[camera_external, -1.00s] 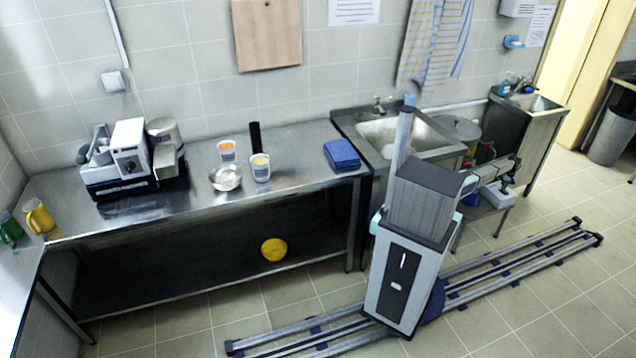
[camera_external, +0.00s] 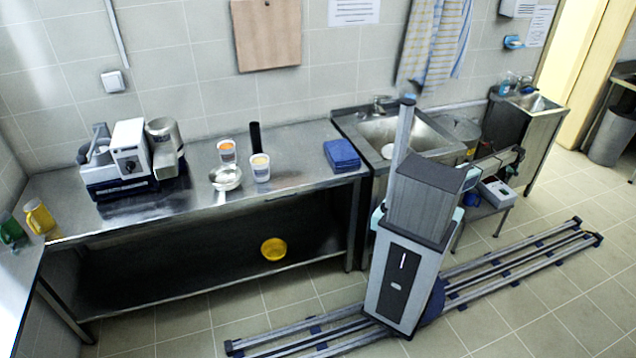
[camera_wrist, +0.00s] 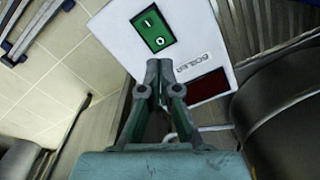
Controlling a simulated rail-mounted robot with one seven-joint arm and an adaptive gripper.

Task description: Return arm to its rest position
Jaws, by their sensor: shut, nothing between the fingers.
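My gripper (camera_wrist: 160,78) is shut and empty in the wrist view, its fingertips together. Behind the fingertips is a white boiler box (camera_wrist: 125,30) with a green rocker switch (camera_wrist: 153,30) and a dark red panel (camera_wrist: 207,87). The fingers overlap the box in this view; I cannot tell the exact gap. In the external view the white box (camera_external: 497,191) sits on a low stand right of my column. My arm reaches right, with its far end above and beyond the box. The gripper's fingers are too small to make out there.
A large dark pot-like curved body (camera_wrist: 292,115) is close on the right in the wrist view. The sink (camera_external: 436,133) and the steel counter (camera_external: 300,150) are left of the box. Open floor (camera_external: 560,205) lies to the right.

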